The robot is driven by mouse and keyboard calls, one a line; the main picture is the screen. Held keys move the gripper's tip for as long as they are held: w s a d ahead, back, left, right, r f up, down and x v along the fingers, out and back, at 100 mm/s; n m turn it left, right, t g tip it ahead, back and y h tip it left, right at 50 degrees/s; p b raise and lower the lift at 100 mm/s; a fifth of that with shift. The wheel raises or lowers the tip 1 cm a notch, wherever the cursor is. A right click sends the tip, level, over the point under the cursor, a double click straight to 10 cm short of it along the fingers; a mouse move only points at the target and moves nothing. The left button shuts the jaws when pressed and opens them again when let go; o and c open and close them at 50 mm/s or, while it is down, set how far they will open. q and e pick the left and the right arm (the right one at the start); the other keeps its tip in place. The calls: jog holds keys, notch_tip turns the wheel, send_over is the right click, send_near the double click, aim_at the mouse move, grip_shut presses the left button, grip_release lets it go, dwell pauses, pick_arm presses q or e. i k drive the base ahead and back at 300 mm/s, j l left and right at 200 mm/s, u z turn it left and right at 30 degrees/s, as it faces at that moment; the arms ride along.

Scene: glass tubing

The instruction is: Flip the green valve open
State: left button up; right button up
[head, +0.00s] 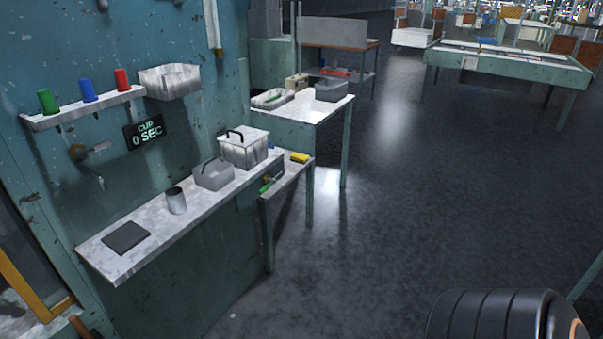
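No part that I can clearly tell as a green valve shows. A green cylinder (47,101) stands upright at the left end of a white wall shelf (75,114). A small green item (267,186) lies at the side table by the end of the counter; it is too small to tell what it is. A metal tap (92,150) with a brassy knob and a bent spout sticks out of the wall below the shelf. Neither of my grippers is in view.
A blue cylinder (88,91) and a red cylinder (122,79) share the shelf. The marbled counter (150,222) holds a dark pad (126,237), a metal cup (176,201), a grey bin (214,174) and a lidded white box (244,148). Dark floor (430,200) lies open to the right.

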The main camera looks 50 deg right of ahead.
aim_at(271, 181)
jog(key=z, duration=1.3)
jog(key=i+l+u, duration=0.5)
jog(key=i, duration=0.25)
jog(key=i+l+u, duration=0.5)
jog(key=l, duration=0.4)
jog(key=i, duration=0.1)
